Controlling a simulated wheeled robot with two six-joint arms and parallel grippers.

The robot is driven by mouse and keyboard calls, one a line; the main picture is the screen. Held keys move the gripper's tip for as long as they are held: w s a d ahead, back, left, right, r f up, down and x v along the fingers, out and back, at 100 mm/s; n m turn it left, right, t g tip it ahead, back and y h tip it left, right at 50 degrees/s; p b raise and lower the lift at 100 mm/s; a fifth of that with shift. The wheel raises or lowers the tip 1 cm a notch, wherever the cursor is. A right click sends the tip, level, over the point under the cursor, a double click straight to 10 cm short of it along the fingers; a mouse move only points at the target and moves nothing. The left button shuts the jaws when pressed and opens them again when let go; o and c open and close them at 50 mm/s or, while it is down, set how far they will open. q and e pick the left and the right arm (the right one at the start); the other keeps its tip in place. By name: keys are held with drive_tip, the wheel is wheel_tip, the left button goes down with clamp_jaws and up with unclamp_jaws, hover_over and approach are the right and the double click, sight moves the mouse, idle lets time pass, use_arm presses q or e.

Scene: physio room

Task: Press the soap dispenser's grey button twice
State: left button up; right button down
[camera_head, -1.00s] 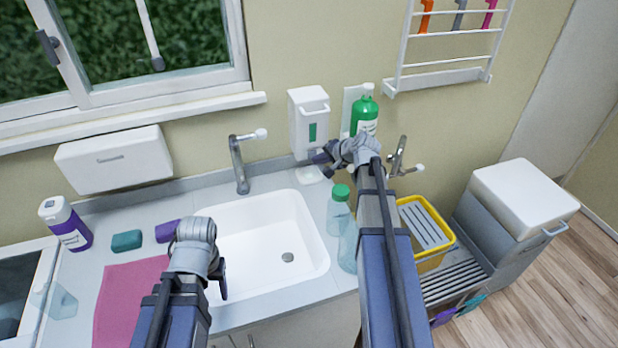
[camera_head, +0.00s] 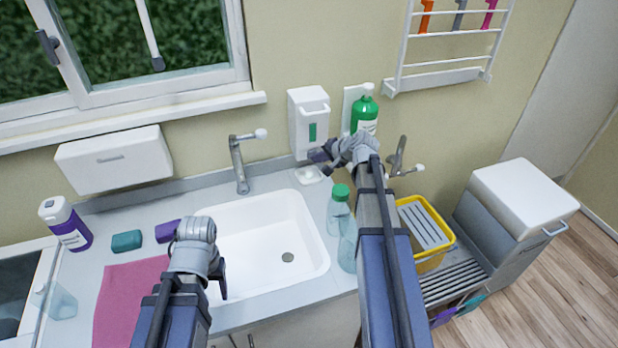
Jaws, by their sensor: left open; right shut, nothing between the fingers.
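The white soap dispenser (camera_head: 307,112) with a green window hangs on the wall behind the sink's right rear corner. I cannot make out its grey button; my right gripper covers part of its lower front. My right gripper (camera_head: 319,157) is shut and empty, with its tips at the dispenser's lower end. I cannot tell whether they touch it. A small white dish (camera_head: 308,174) sits below the dispenser. My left gripper (camera_head: 221,278) is open and empty over the sink's left front edge.
A clear green-capped bottle (camera_head: 338,210) stands beside my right forearm. The white sink (camera_head: 262,225) is empty, with a tap (camera_head: 239,165) behind it. A yellow basket (camera_head: 428,260) is at right.

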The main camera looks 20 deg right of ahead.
drive_tip(key=shift+w, duration=0.1)
idle(0.7)
drive_tip(key=shift+s, duration=0.45)
